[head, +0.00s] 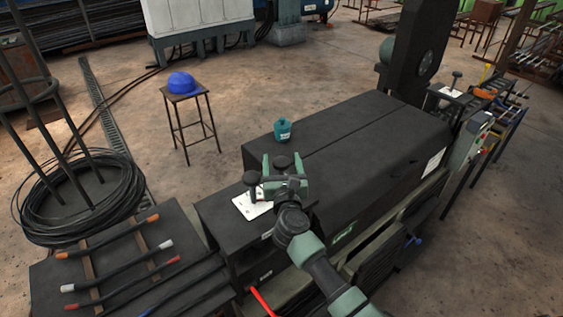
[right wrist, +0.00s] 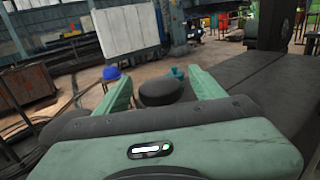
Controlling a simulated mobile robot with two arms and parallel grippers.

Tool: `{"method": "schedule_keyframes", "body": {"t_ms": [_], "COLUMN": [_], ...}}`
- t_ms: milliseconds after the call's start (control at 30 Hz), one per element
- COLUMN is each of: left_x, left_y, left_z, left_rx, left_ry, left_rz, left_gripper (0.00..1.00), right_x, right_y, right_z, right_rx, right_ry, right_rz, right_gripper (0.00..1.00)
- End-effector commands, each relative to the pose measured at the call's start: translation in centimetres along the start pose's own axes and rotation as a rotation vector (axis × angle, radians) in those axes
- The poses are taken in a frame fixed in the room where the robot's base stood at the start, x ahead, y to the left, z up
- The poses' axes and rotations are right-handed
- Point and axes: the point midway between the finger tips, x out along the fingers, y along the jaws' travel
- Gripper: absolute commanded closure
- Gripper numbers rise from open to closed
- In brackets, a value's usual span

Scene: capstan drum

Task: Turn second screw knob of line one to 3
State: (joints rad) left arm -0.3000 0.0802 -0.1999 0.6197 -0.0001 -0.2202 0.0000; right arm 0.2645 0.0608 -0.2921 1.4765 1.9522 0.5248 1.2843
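A round black knob (right wrist: 160,93) stands between the two green fingers of my right gripper (right wrist: 161,88) in the right wrist view. The fingers are open, with a narrow gap showing on each side of the knob. In the head view the knob top (head: 282,162) also shows between the fingers of my right gripper (head: 283,164). A second black knob (head: 251,178) stands just left of the gripper, at a white dial plate (head: 253,205) on the black box. The arm hides part of the plate, and its numbers are too small to read. My left gripper is not in view.
A teal bottle-like object (head: 282,130) stands on the machine's edge behind the gripper. The long black machine housing (head: 350,150) fills the right. A stool (head: 186,95) with a blue helmet (head: 183,83) and a cable coil (head: 80,195) are on the left.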

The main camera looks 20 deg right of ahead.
Motion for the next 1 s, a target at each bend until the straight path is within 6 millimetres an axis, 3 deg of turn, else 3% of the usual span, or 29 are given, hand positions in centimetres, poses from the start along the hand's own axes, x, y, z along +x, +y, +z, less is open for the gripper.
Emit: {"method": "schedule_keyframes", "body": {"t_ms": [233, 633, 1000], "left_x": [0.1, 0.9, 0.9], "left_y": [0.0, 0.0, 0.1], "left_z": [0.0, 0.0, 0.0], "left_rx": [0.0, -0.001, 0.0], "left_ry": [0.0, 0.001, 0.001], "left_rz": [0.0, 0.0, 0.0], "left_gripper": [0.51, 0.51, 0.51], "right_x": [-0.9, -7.0, -7.8], "right_y": [0.1, 0.0, 0.0], "right_z": [-0.2, -0.2, 0.0], "right_rx": [0.002, 0.001, 0.0], "right_ry": [0.002, 0.001, 0.0], "right_rz": [0.002, 0.001, 0.0], "right_gripper": [0.31, 0.31, 0.31]}}
